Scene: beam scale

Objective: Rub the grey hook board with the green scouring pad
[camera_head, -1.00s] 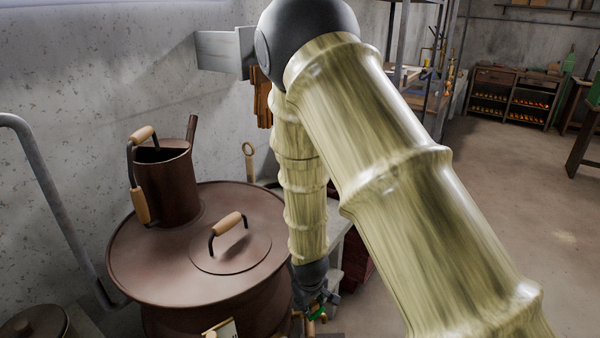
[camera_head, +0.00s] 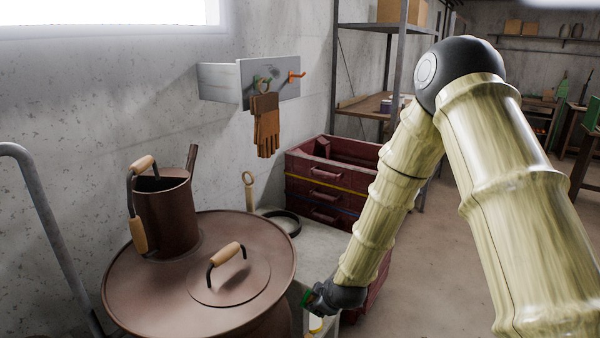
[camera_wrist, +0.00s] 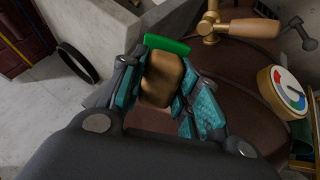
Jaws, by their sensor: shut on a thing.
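The grey hook board (camera_head: 284,88) is on the wall at upper middle in the head view. It has an orange hook on its right side and a dark smudge near its upper middle. Brown gloves (camera_head: 266,128) hang from it on a ring. My gripper (camera_head: 311,300) is low in the head view, well below and right of the board. The wrist view shows my gripper (camera_wrist: 160,88) shut on a tan block with a green face, the green scouring pad (camera_wrist: 167,44). The green side points away from the palm. The pad is apart from the board.
A brown round drum (camera_head: 130,262) with a lidded top and a brown can (camera_head: 168,200) stands left of my gripper. Dark red drawers (camera_head: 325,185) and a metal shelf (camera_head: 400,40) stand behind my arm. A round coloured dial (camera_wrist: 290,90) shows in the wrist view.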

